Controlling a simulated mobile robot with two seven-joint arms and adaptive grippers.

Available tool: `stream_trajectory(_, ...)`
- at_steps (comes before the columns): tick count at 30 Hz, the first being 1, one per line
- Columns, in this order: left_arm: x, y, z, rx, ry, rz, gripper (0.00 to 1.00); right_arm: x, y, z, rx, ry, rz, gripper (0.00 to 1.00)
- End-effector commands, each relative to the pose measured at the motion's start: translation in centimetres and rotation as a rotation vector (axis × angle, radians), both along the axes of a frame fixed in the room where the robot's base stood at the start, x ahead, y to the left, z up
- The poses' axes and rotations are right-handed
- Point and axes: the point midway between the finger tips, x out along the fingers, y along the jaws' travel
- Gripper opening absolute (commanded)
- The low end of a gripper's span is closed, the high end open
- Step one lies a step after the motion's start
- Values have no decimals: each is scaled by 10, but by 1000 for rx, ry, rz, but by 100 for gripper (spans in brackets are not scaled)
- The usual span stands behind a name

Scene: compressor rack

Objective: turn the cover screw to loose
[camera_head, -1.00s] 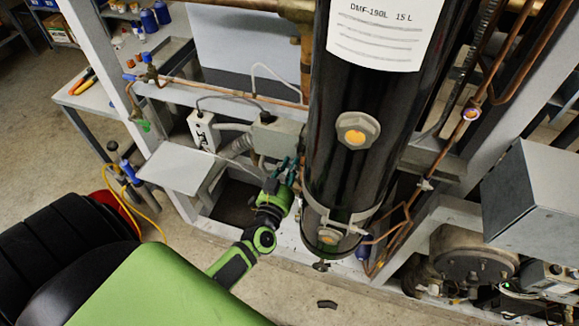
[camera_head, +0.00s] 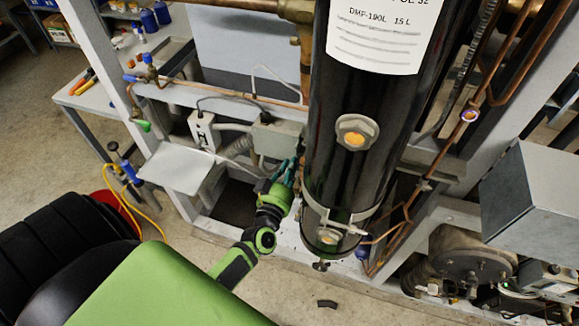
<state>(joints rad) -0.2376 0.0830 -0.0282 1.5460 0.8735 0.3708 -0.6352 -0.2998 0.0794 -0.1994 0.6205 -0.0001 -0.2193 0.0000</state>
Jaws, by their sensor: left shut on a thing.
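My left arm comes in from the lower left and its gripper (camera_head: 288,172) points up beside the left side of the black cylinder (camera_head: 345,185). Its fingers are small and dark here, close to the lower right corner of the grey junction box (camera_head: 276,138). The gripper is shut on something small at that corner. The cover screw itself is hidden by the fingers or too small to make out. My right gripper is not in view.
A white switch box (camera_head: 203,130) is left of the junction box, above a light metal plate (camera_head: 175,168). A metal strap (camera_head: 345,222) surrounds the cylinder's lower part. Thin copper pipes (camera_head: 405,215) run on the right. A grey cabinet (camera_head: 535,205) stands at far right.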

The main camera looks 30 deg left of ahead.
Motion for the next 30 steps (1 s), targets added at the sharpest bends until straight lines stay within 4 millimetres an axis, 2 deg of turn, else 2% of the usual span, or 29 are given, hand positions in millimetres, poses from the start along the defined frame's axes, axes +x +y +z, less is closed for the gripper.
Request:
stream_trajectory(9, -1, -1, -2, -130, -26, -1, 0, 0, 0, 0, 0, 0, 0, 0)
stream_trajectory(25, -1, -1, -2, -157, -31, -1, 0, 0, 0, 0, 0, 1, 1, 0)
stream_trajectory(26, -1, -1, -2, -157, -31, -1, 24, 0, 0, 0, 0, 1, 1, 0)
stream_trajectory(27, -1, -1, -2, -157, -31, -1, 40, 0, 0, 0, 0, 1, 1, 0)
stream_trajectory(30, -1, -1, -2, -157, -33, -1, 40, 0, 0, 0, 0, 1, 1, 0)
